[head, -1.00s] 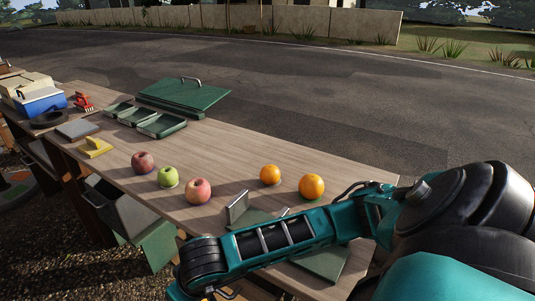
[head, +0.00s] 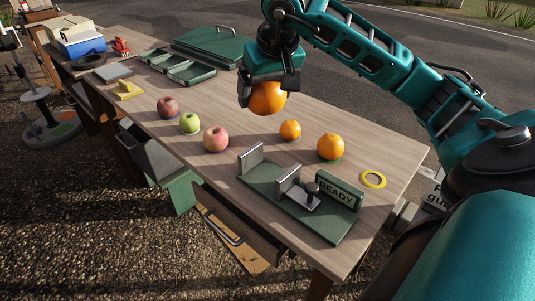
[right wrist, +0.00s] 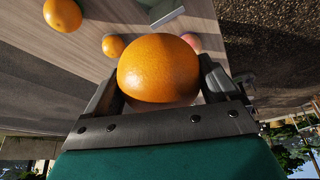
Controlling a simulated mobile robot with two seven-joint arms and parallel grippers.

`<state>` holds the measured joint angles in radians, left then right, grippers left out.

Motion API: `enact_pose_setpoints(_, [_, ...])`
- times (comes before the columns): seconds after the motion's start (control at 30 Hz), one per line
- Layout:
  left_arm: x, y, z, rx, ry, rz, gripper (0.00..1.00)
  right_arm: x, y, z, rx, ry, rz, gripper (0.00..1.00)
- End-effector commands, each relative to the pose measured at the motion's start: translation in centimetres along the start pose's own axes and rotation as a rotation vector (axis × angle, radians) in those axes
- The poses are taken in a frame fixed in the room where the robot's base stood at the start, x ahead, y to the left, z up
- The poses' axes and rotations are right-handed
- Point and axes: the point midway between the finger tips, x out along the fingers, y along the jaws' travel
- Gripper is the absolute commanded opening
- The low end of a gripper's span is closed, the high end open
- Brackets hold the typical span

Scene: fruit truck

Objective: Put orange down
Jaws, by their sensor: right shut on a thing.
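My right gripper (head: 268,92) is shut on an orange (head: 267,99) and holds it above the wooden table (head: 345,267). The held orange (right wrist: 158,69) fills the middle of the right wrist view, between the two fingers. Two other oranges sit on the table: a smaller one (head: 290,130) and a larger one (head: 331,147) to its right. In the right wrist view they show beyond the held fruit, one at the upper left (right wrist: 62,14) and one nearer the middle (right wrist: 113,45). My left gripper is not in view.
Two red apples (head: 216,139) (head: 168,107) and a green apple (head: 190,123) sit left of the oranges. A green fixture with a READY sign (head: 336,194) stands at the front; a yellow ring (head: 373,179) lies beside it. Green trays (head: 191,72) and a green lidded box (head: 212,43) are farther back.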

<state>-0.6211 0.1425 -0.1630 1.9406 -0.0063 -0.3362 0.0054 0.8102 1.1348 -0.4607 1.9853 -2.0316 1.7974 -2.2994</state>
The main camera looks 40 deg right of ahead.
Motion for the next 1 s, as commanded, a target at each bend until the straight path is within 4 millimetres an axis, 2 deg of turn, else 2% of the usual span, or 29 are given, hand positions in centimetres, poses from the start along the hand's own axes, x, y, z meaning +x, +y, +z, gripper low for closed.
enact_pose_setpoints(0.07, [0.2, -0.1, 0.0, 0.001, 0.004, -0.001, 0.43, -0.1, 0.3, 0.0, 0.001, -0.001, 0.001, 0.40])
enact_pose_setpoints(0.17, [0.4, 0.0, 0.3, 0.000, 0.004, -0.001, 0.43, 1.4, 0.4, 0.7, 0.001, -0.005, 0.002, 0.40])
enact_pose_setpoints(0.33, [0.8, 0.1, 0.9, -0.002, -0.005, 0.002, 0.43, 5.5, 0.4, 2.5, 0.000, -0.008, 0.002, 0.40])
enact_pose_setpoints(0.6, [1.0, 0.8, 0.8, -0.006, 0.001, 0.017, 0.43, 11.7, 0.3, 5.0, 0.003, -0.006, 0.001, 0.40])
enact_pose_setpoints(0.7, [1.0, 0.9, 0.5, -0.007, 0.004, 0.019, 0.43, 13.0, 0.3, 5.6, 0.002, -0.003, 0.000, 0.40])
enact_pose_setpoints(1.0, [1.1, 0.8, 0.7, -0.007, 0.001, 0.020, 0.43, 15.4, 0.3, 6.5, 0.002, -0.003, 0.000, 0.40])
